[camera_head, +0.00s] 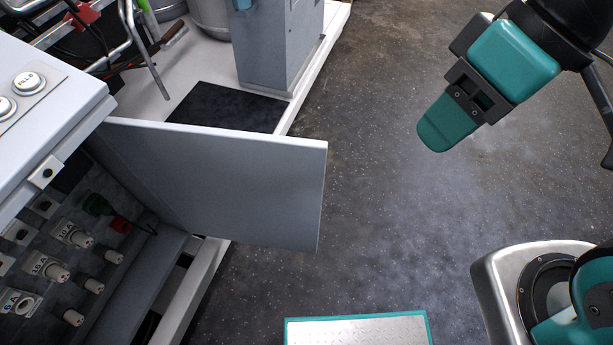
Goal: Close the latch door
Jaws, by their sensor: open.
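The latch door (225,185) is a flat light-grey panel. It stands swung open from the grey cabinet (60,80) at the left, its free edge pointing right over the floor. The cabinet's inside shows several fuse-like fittings and a green and red connector (98,206). My gripper (438,135) is teal and black, at the upper right, well to the right of the door's free edge and apart from it. It is open and I see nothing held in it. One finger largely hides the other in this view.
A white platform edge (312,75) carries a grey metal post (275,45), a black mat (225,108) and assorted tools behind the door. A silver plate with a teal border (355,330) shows at the bottom. Speckled dark floor (385,220) between door and gripper is clear.

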